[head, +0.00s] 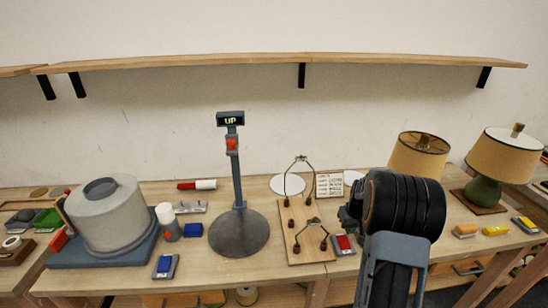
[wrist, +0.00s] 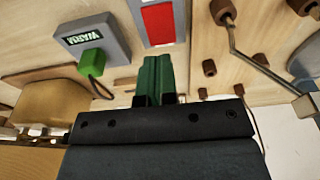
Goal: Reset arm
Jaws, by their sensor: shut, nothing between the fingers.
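My gripper (head: 350,215) reaches out over the right end of the pegged wooden board in the head view, partly hidden by my black wrist. In the wrist view its green fingers (wrist: 152,72) are pressed together with nothing between them. The wooden board (head: 297,259) holds several brown pegs and bent metal wire frames. A small box with a red face (head: 343,243) lies beside the board, close below my gripper in the head view; a red-faced box also shows in the wrist view (wrist: 159,24).
A stand with an "UP" display (head: 230,120) rises left of the board. A grey drum (head: 103,220) is far left. Two lamps with tan shades (head: 418,156) (head: 502,158) stand right. A shelf (head: 280,61) spans the wall. A "WARM" device (wrist: 92,42) shows in the wrist view.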

